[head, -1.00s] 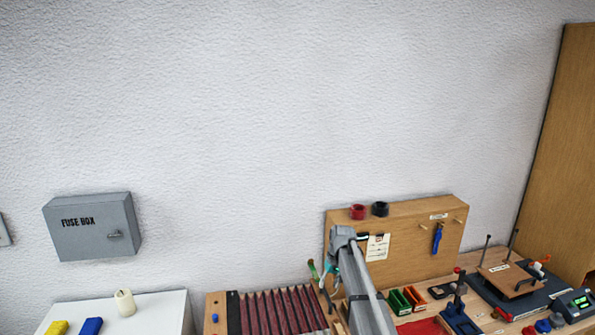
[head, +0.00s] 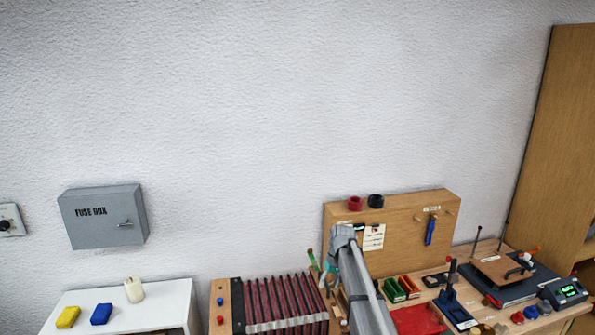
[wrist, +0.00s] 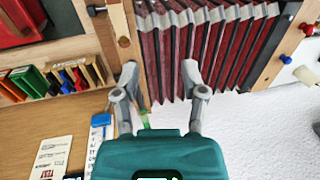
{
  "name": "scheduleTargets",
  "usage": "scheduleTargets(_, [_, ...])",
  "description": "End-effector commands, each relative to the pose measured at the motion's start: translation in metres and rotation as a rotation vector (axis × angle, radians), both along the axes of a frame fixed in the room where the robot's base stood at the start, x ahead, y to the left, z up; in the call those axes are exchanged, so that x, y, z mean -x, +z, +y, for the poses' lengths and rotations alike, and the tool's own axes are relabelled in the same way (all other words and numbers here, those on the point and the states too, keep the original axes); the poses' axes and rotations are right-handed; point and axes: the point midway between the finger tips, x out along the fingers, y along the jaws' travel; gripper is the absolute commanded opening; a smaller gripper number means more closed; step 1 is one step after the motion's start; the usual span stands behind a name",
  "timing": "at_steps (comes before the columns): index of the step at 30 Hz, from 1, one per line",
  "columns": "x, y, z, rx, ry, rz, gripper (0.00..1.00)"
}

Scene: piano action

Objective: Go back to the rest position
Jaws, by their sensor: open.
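My gripper (wrist: 159,75) is open and empty in the wrist view, its two grey fingers spread wide. The fingertips show over the near edge of a rack of dark red, pale-edged slats (wrist: 205,50), with nothing between them. I cannot tell how far above the rack they are. In the head view the rack (head: 285,305) is at the bottom centre, left of my grey arm. The gripper is mostly hidden there behind my arm.
A wooden board (head: 390,250) with a blue tool (head: 430,231) stands behind the bench. Green and red bins (head: 395,290), a blue stand (head: 452,308) and a black device (head: 569,290) are on the right. A white cabinet (head: 150,305) with a candle (head: 134,289) is left.

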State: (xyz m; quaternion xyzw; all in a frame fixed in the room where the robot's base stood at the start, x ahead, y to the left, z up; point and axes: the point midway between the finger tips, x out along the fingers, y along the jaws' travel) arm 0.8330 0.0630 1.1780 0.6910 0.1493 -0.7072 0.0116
Motion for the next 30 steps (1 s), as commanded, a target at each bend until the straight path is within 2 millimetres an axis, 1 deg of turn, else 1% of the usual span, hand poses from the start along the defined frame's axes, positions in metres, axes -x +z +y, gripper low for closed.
scheduleTargets(4, [0.003, -0.002, 0.0, 0.001, -0.001, 0.0, 0.55])
scheduleTargets(11, [0.024, -0.013, -0.005, 0.014, -0.016, -0.001, 0.55])
scheduleTargets(16, [0.045, -0.024, -0.01, 0.028, -0.032, -0.001, 0.55])
scheduleTargets(20, [0.069, -0.036, -0.015, 0.044, -0.049, -0.002, 0.55])
scheduleTargets(23, [0.09, -0.048, -0.02, 0.056, -0.064, -0.003, 0.55])
scheduleTargets(26, [0.12, -0.063, -0.026, 0.075, -0.085, -0.005, 0.55])
scheduleTargets(29, [0.157, -0.082, -0.033, 0.098, -0.112, -0.007, 0.55])
scheduleTargets(30, [0.173, -0.09, -0.037, 0.109, -0.124, -0.008, 0.55])
